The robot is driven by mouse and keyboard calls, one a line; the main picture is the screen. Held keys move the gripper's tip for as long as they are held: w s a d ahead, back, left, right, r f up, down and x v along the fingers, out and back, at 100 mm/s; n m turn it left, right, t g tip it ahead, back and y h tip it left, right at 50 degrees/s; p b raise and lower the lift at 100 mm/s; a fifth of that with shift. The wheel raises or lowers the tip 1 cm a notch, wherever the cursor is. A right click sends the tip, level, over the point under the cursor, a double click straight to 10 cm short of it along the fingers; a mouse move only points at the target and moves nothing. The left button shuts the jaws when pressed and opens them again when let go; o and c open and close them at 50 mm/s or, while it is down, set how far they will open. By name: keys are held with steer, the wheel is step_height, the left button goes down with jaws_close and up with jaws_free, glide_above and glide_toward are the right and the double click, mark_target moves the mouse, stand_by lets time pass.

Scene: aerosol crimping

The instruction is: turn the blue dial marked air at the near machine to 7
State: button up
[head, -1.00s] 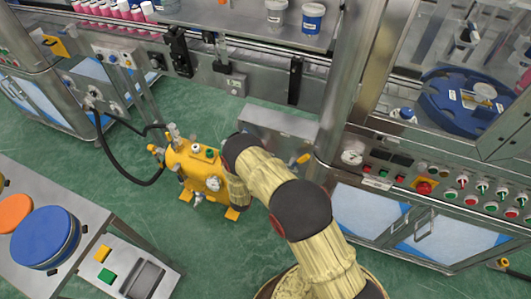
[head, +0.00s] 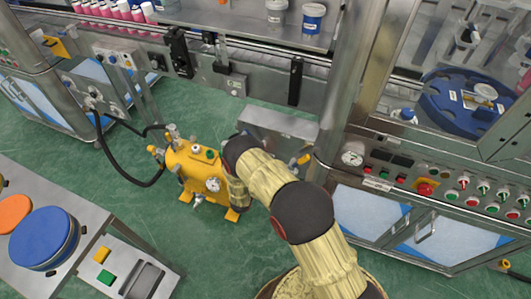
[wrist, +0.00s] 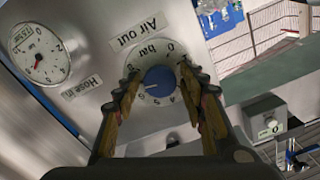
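In the wrist view the blue dial (wrist: 160,81) sits on a round white scale plate on a grey panel (wrist: 100,80), below an upside-down "Air out" label. Its white pointer line points to the left in the picture; the number beside it is too small to read surely. My gripper (wrist: 159,72) has one finger on each side of the dial, with a narrow gap showing between the fingers and the knob. Its fingers hide parts of the scale. In the head view my arm hides the gripper and the dial.
A pressure gauge (wrist: 40,53) with a red needle is on the panel beside the dial. A yellow machine (head: 195,170) with a black hose stands on the green floor. A bench with a blue disc (head: 45,238) is at left. A machine with buttons (head: 425,188) is at right.

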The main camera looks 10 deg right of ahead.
steer(key=shift+o, duration=0.6)
steer(key=shift+s+a, duration=0.1)
steer(key=v, duration=1.1)
steer(key=shift+s+a, duration=0.2)
steer(key=shift+s, duration=0.15)
